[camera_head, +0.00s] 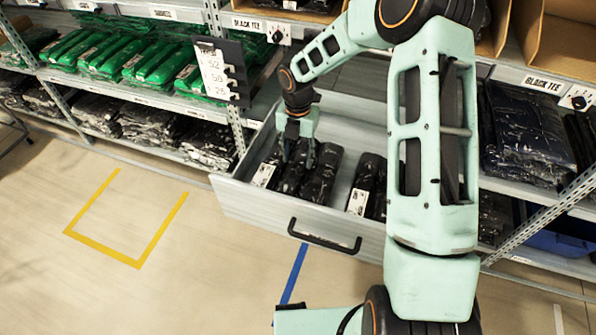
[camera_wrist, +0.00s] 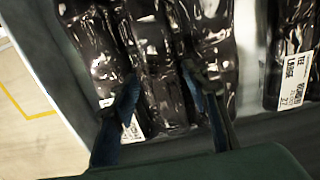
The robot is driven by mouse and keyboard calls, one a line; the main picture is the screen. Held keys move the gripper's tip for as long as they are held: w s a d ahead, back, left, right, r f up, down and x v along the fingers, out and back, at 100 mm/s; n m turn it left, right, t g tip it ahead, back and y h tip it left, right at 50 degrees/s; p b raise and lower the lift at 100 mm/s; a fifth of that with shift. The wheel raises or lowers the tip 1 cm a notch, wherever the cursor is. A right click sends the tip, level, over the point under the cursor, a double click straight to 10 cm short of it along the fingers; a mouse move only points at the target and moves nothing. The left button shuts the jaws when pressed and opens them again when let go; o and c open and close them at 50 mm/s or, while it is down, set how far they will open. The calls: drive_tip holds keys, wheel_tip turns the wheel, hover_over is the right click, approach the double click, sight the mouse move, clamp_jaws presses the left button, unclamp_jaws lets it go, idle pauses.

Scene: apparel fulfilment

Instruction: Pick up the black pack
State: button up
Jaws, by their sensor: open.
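Several black packs in shiny wrapping lie in an open grey drawer (camera_head: 243,200). A black pack (camera_head: 321,172) lies in the left group, and another black pack (camera_head: 369,180) lies apart to the right. My gripper (camera_head: 297,158) is down in the drawer over the left group. In the wrist view my gripper (camera_wrist: 165,100) is open, its two fingers on either side of a middle black pack (camera_wrist: 160,70). Whether the fingers touch the packs I cannot tell. A white label (camera_wrist: 133,129) shows beside the left finger. My arm hides part of the drawer's right side.
Shelves hold green packs (camera_head: 125,55) at the left and dark packs (camera_head: 525,135) at the right. A hanging number sign (camera_head: 217,72) stands left of my arm. The drawer handle (camera_head: 325,238) faces open floor with a yellow outline (camera_head: 137,262) and a blue line (camera_head: 294,274).

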sight(298, 166)
wheel_tip(298, 166, down, 4)
drive_tip(key=shift+f+b, duration=0.15)
drive_tip(key=shift+b, duration=0.2)
drive_tip(key=shift+c, duration=0.3)
